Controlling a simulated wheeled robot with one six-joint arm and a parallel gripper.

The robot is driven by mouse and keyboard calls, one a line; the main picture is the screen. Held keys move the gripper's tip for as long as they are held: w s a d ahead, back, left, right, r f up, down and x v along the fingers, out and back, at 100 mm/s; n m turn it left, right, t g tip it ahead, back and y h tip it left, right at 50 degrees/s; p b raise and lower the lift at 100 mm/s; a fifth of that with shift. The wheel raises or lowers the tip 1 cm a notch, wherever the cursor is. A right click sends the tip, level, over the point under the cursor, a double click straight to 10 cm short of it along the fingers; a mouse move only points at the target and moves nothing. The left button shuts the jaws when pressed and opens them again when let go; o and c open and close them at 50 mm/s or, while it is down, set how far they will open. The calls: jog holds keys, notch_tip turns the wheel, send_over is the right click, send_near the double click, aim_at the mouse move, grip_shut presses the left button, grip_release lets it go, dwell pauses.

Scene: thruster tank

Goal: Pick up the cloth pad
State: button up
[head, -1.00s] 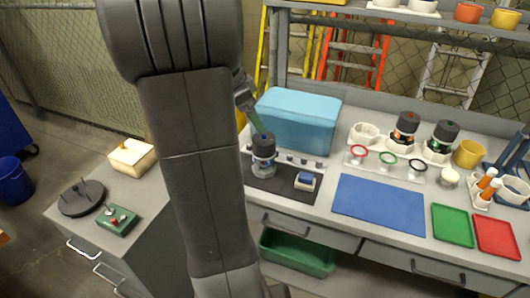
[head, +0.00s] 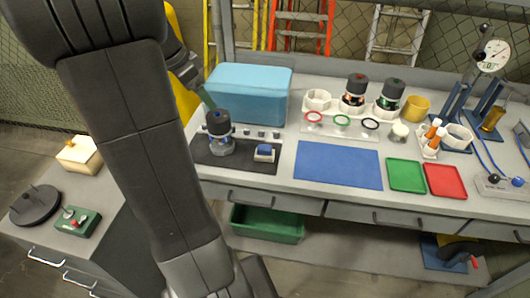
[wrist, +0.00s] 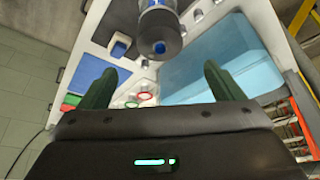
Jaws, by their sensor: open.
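A small blue pad (head: 264,150) in a white holder, which looks like the cloth pad, sits on the dark mat at the left of the bench. In the wrist view the blue pad (wrist: 119,49) shows at the upper left, beyond the fingers. My gripper (head: 208,102) is above and behind a dark-capped clear thruster unit (head: 220,140), left of the pad. In the wrist view my gripper (wrist: 157,85) has its green fingers apart with nothing between them. It is clear of the pad.
The thruster unit stands beside the pad. A large light-blue box (head: 250,95) stands behind it. A blue mat (head: 338,165), green tray (head: 406,175) and red tray (head: 445,180) lie to the right. Colored rings (head: 342,121) and capped units (head: 389,95) stand behind the blue mat.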

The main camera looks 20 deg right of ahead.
jog(key=shift+c, duration=0.8)
jog(key=shift+s+d, duration=0.15)
jog(key=shift+d, duration=0.15)
jog(key=s+d+f+n+g+y+p, duration=0.1)
jog(key=s+d+n, duration=0.1)
jog(key=d, duration=0.1)
jog(key=s+d+f+n+y+p, duration=0.1)
jog(key=d+f+n, duration=0.1)
jog(key=d, duration=0.1)
jog(key=n+y+p, duration=0.1)
jog(key=n+y, duration=0.2)
jog(key=n, duration=0.3)
send_over(264, 148)
notch_tip(264, 148, down, 3)
jog(key=f, duration=0.8)
jog(key=shift+s+a, duration=0.15)
jog(key=shift+a, duration=0.05)
jog(key=shift+d+f+p, duration=0.15)
jog(key=shift+f+p, duration=0.15)
jog(key=shift+f, duration=1.05)
jog(key=shift+d+f+p, duration=0.1)
jog(key=shift+f+p, duration=0.2)
jog(key=shift+f, duration=1)
jog(key=shift+c, duration=0.4)
